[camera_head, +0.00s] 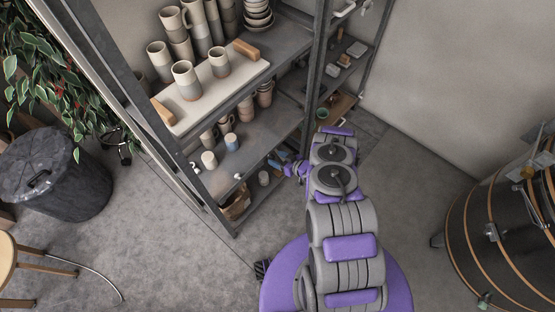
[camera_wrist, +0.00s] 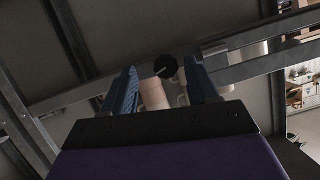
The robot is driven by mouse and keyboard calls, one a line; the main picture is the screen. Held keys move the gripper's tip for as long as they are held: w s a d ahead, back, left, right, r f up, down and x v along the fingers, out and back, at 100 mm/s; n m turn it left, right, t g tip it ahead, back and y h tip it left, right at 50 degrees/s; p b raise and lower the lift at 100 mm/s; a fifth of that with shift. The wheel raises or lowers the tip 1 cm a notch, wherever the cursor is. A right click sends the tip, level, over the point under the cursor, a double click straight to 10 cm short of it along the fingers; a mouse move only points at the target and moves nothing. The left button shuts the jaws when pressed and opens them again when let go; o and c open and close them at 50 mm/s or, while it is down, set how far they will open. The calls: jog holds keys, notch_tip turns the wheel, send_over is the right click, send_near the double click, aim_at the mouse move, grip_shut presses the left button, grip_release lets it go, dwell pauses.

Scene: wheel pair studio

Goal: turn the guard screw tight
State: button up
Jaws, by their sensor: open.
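I cannot make out the guard screw for certain in either view. My gripper (camera_wrist: 162,66) is open, with its two blue ribbed fingers apart in the wrist view. Between and beyond the fingers shows a dark round thing (camera_wrist: 167,66) with a thin pale rod at its left; I cannot tell what it is. A pale mug (camera_wrist: 153,95) shows below it, also beyond the fingers. Nothing is visibly held. In the head view my gripper (camera_head: 279,160) is small and partly hidden at the end of my arm, at the shelf's lower level.
A metal shelf rack (camera_head: 273,127) with mugs and bowls stands in front of my arm. A white board (camera_head: 205,98) carries mugs on an upper shelf. A banded dark drum (camera_head: 480,245) stands right, a black lidded bin (camera_head: 60,170) left. The floor (camera_head: 180,255) between is mostly clear.

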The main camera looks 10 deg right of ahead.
jog(key=a, duration=0.2)
jog(key=shift+w+a+f, duration=0.15)
jog(key=shift+w+a, duration=0.15)
jog(key=shift+a, duration=0.05)
jog(key=shift+d, duration=1)
jog(key=shift+c, duration=1.9)
jog(key=shift+a, duration=0.7)
jog(key=c, duration=0.5)
jog(key=shift+d, duration=0.1)
jog(key=shift+c, duration=1)
jog(key=shift+d, duration=0.25)
jog(key=o, duration=0.4)
grip_shut()
